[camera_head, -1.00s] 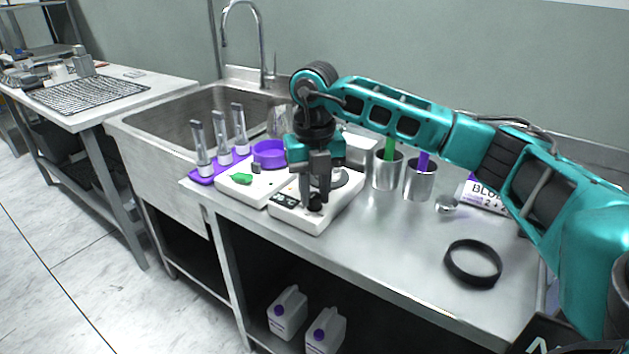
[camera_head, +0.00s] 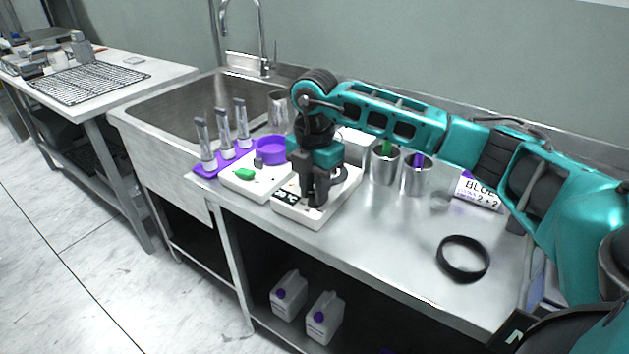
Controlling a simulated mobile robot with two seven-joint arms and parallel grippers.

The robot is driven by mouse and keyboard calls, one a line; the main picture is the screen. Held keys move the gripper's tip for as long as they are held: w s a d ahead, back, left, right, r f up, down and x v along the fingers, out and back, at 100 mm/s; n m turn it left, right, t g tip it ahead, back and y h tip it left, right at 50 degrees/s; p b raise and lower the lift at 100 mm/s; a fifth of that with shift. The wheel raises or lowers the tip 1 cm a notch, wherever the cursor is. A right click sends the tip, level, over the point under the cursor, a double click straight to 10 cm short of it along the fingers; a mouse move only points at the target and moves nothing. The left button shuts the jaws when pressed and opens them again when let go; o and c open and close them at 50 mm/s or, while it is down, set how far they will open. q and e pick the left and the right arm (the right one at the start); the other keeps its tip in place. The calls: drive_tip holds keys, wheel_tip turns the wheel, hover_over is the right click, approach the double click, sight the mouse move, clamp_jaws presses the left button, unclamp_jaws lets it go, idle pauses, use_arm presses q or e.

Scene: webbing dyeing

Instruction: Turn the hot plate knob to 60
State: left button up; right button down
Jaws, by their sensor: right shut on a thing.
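The white hot plate (camera_head: 297,215) stands near the front edge of the steel bench, with a small dark display on its front left. My right gripper (camera_head: 314,198) points down over the front of the hot plate and is shut on its knob. The fingers hide most of the knob, so its setting cannot be read. My left gripper is not in view.
A white scale with a green item (camera_head: 244,174) and a purple bowl (camera_head: 271,149) stand left of the hot plate. Metal cups (camera_head: 416,181) stand to its right. A black ring (camera_head: 463,259) lies on the clear right part of the bench.

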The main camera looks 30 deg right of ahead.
drive_tip(key=shift+r+m+p, duration=0.1)
drive_tip(key=shift+m+p, duration=0.3)
drive_tip(key=shift+m, duration=0.6)
drive_tip(key=c, duration=0.9)
unclamp_jaws()
wheel_tip(320, 180, up, 13)
